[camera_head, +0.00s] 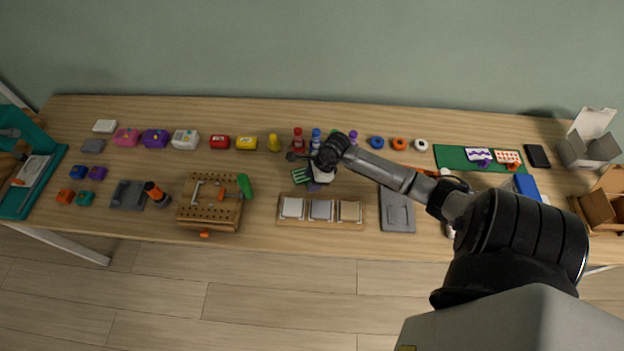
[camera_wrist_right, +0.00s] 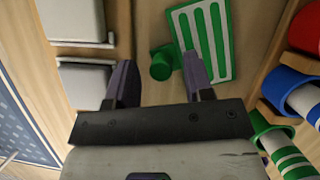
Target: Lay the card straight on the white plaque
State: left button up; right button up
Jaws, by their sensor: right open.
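The green-and-white striped card (camera_head: 300,175) lies on the table behind the wooden tray, beside my right gripper. In the right wrist view the card (camera_wrist_right: 208,40) lies at an angle, with a green round knob (camera_wrist_right: 162,64) at its side. My right gripper (camera_wrist_right: 158,62) is open and empty; its fingertips frame the knob in the picture, but their height above it is unclear. The white plaque (camera_head: 292,207) is the left one of three in the tray (camera_head: 320,223). In the wrist view two plaques show at left; I cannot tell which. My left gripper is not in view.
Red (camera_head: 298,138) and blue (camera_head: 316,138) bottles stand close behind the gripper. A grey plate (camera_head: 397,209) lies right of the tray, and a wooden pegboard (camera_head: 209,211) stands to its left. A green mat (camera_head: 452,160) with two patterned cards lies farther right.

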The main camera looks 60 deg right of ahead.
jog(key=v, duration=1)
jog(key=w+a+r+m+t+y, duration=0.1)
jog(key=w+a+r+m+t, duration=0.1)
jog(key=a+r+m+t, duration=0.55)
jog(key=w+a+r+m+t+y, duration=0.1)
jog(key=a+r+m+t, duration=0.3)
jog(key=a+m+t, duration=0.55)
jog(key=s+a+f+m+g+h, duration=0.1)
jog(key=s+f+m+g+h, duration=0.7)
jog(key=m, duration=1.4)
notch_tip(320, 180, down, 3)
jog(key=s+g, duration=0.2)
jog(key=g, duration=0.2)
jog(key=shift+a+m+p, duration=0.25)
jog(key=shift+m+p, duration=0.05)
jog(key=shift+m, duration=0.1)
jog(key=shift+o, duration=0.5)
jog(key=s+a+f+m+g+y, duration=0.1)
jog(key=s+a+f+g+y, duration=0.1)
jog(key=s+a+g, duration=0.3)
jog(key=s+a+y, duration=0.1)
jog(key=s+a, duration=0.1)
jog(key=shift+s+a+m, duration=0.3)
jog(key=shift+s+m, duration=0.05)
jog(key=shift+m, duration=0.05)
jog(key=shift+f, duration=0.1)
